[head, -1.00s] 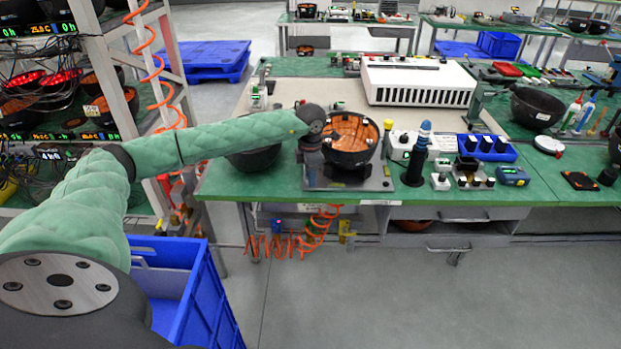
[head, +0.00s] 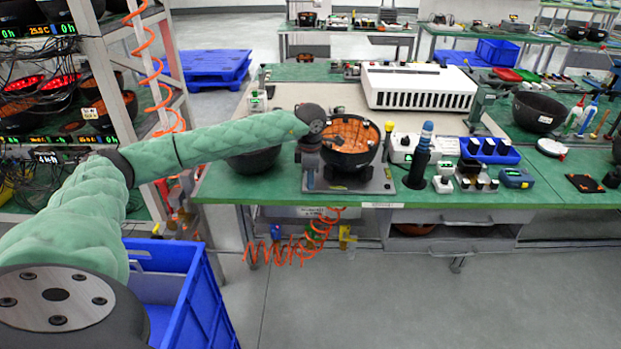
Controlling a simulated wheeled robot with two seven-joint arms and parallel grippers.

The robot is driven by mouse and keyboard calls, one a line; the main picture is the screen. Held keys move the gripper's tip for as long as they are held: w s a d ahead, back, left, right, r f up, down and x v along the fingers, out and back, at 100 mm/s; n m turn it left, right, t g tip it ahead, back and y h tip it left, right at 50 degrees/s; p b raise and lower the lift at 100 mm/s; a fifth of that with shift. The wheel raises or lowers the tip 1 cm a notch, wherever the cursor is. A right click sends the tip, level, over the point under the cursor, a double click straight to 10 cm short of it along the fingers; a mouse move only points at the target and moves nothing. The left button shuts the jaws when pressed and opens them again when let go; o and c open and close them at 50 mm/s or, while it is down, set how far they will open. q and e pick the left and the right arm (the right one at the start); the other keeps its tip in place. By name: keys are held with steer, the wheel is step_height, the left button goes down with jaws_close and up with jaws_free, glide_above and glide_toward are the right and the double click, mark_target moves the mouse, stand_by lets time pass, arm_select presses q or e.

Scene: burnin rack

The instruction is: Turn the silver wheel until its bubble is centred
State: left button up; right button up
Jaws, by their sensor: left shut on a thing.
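My left arm reaches in from the left, and my left gripper (head: 310,172) points down at the left edge of a grey fixture plate (head: 375,184) on the green bench. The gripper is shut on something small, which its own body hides. I cannot make out the silver wheel or its bubble in this view. A black bowl with an orange inside (head: 350,140) sits on the fixture just right of the gripper. My right gripper is not in view.
A dark bowl (head: 254,160) stands left of the gripper, behind my forearm. A white slotted box (head: 418,87) is at the back. A dark upright tool (head: 420,155) and small devices stand to the right. A blue crate (head: 190,290) is below my arm.

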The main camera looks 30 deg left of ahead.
arm_select(q)
steer(key=shift+a+r, duration=0.1)
steer(key=shift+r, duration=0.05)
steer(key=o, duration=1)
step_height(320, 180, up, 7)
steer(key=shift+f+b, duration=0.1)
steer(key=shift+b, duration=0.65)
steer(key=shift+r, duration=0.45)
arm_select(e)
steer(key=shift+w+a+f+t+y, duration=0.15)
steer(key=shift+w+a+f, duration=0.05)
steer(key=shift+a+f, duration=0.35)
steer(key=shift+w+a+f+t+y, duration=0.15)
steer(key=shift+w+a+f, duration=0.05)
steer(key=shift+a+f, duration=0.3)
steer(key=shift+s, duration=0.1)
arm_select(q)
steer(key=shift+f, duration=0.1)
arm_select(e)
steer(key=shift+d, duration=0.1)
